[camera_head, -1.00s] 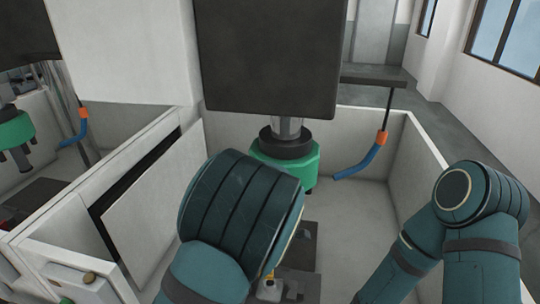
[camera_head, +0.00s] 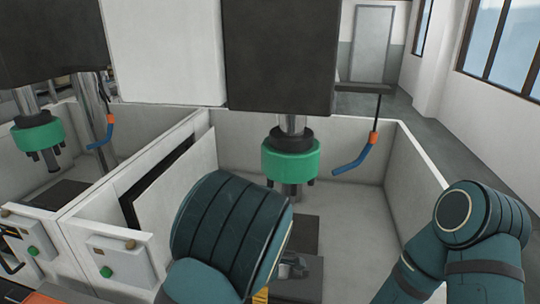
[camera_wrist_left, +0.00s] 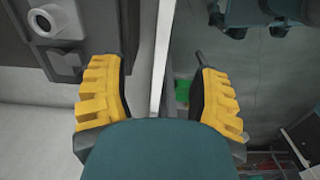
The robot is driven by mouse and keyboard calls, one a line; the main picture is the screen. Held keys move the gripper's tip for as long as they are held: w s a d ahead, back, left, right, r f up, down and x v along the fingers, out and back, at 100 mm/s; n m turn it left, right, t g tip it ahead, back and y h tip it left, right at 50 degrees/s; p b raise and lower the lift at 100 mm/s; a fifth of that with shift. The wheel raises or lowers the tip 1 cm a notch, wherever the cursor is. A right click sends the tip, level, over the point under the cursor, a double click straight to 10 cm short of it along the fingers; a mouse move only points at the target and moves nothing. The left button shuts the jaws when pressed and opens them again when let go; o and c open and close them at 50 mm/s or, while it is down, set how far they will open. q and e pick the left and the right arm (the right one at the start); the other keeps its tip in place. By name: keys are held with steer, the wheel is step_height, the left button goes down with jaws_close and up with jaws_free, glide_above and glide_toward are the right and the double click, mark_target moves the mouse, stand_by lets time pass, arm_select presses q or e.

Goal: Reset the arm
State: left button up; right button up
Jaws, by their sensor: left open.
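My left arm (camera_head: 225,225) shows as a large teal link in the lower middle of the head view and hides most of its gripper. In the left wrist view my left gripper (camera_wrist_left: 162,92) is open, its two yellow-padded fingers wide apart. A thin pale panel edge (camera_wrist_left: 160,60) shows between the fingers, and I see nothing gripped. My right arm (camera_head: 480,225) is bent at the right of the head view. Its gripper is out of view.
A white-walled bay (camera_head: 345,205) stands ahead, with a green tool head (camera_head: 290,158) under a dark box (camera_head: 283,55). A blue nozzle (camera_head: 355,162) hangs at its right. A control box with a green button (camera_head: 106,272) is at left. A similar bay adjoins on the left.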

arm_select(q)
steer(key=s+a+f+m+b, duration=0.1)
steer(key=a+f+m, duration=0.1)
steer(key=a+f, duration=0.45)
steer(key=s+a+f+m+t+h+b, duration=0.2)
steer(key=s+f+m+h+b, duration=0.1)
steer(key=s+f+m, duration=0.8)
steer(key=shift+s+a+f+h+b, duration=0.15)
steer(key=shift+s+f+h+b, duration=0.25)
steer(key=shift+s+f+b, duration=0.7)
arm_select(e)
step_height(320, 180, down, 7)
steer(key=shift+w+a, duration=0.15)
arm_select(q)
steer(key=shift+s+r, duration=0.3)
steer(key=shift+r, duration=0.1)
